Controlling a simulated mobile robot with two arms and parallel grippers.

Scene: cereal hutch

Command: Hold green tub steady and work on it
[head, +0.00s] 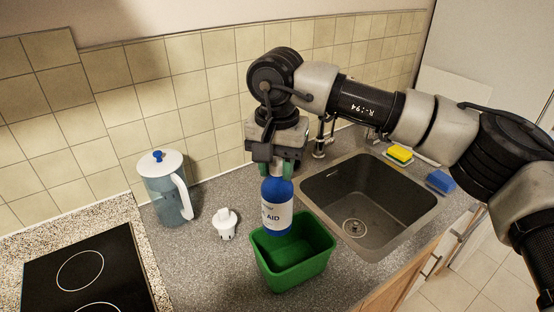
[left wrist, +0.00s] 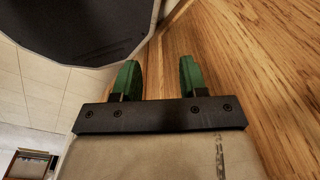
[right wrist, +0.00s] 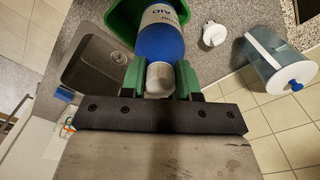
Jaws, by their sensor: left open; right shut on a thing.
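The green tub (head: 297,272) stands on the grey counter in front of the sink, and part of it shows in the right wrist view (right wrist: 123,22). My right gripper (head: 277,168) is shut on a blue bottle (head: 277,214) with a white label, gripping it near its pale cap (right wrist: 159,78). The bottle hangs upright over the tub's back part; I cannot tell whether its base is inside or touches the tub. My left gripper (left wrist: 158,80) is open and empty near a wooden surface. It does not show in the head view.
A white-lidded pitcher (head: 166,190) and a small white object (head: 225,223) stand left of the tub. A black cooktop (head: 88,275) is at far left. The sink (head: 368,200) lies to the right, with a yellow sponge (head: 400,153) and a blue sponge (head: 440,181) beyond it.

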